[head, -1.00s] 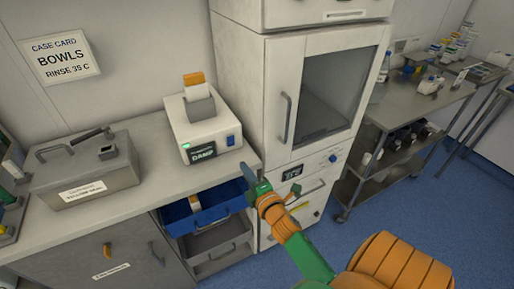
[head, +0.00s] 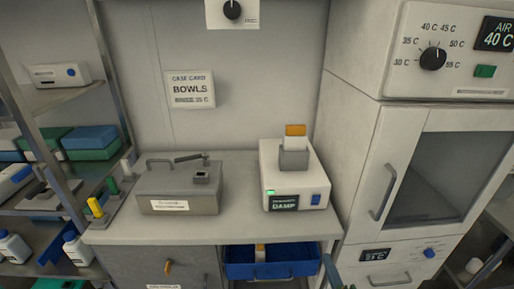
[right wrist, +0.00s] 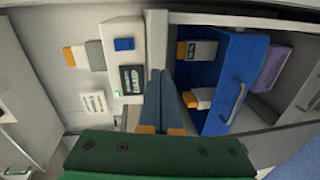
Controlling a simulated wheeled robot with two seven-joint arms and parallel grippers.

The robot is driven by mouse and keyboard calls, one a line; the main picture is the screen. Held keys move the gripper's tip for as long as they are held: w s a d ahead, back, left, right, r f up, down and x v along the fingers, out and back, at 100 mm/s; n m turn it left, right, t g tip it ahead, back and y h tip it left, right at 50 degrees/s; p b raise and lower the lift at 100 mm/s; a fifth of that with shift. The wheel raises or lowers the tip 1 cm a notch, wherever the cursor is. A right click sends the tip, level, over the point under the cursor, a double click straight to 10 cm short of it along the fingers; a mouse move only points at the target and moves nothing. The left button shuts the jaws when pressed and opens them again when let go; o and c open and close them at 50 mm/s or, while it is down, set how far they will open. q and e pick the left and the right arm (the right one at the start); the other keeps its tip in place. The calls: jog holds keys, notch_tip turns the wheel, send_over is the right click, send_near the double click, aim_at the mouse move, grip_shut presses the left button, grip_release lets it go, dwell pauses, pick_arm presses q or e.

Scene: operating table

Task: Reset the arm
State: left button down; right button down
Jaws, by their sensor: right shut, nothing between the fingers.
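My right gripper (head: 331,270) shows only as a blue-grey fingertip at the bottom edge of the head view, beside the right end of the open blue drawer (head: 272,270). In the right wrist view its two blue-grey fingers (right wrist: 166,80) lie together, shut and empty, between the white DAMP device (right wrist: 127,60) and the blue drawer (right wrist: 238,75). The fingers look apart from the items in the drawer. The rest of the right arm is hidden in the head view. My left gripper is in no current view.
The DAMP device (head: 292,180) stands on the counter with an orange-and-white piece (head: 295,137) in its grey holder. A grey lidded box (head: 180,189) stands to its left. A tall white cabinet (head: 358,145) stands at right, shelves (head: 95,65) at left.

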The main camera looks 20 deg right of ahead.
jog(key=s+a+f+m+g+y, duration=0.1)
jog(key=s+a+f+m+g, duration=0.15)
jog(key=f, duration=0.55)
jog(key=s+a+f+m+g+y, duration=0.1)
jog(key=s+a+f+m+g, duration=0.15)
jog(key=f, duration=0.45)
jog(key=s+a+f+m+g+y, duration=0.15)
jog(key=s+f, duration=0.25)
jog(key=f, duration=0.4)
jog(key=s+a+f+m+g, duration=0.1)
jog(key=s+f+g, duration=0.3)
jog(key=s, duration=0.6)
jog(key=s+a+f+m+g, duration=0.1)
jog(key=s+f+m+g, duration=0.3)
jog(key=s+f, duration=0.3)
jog(key=s, duration=0.3)
jog(key=shift+s+a+f+m, duration=0.15)
jog(key=shift+s+a+m, duration=0.05)
jog(key=shift+s+m, duration=0.15)
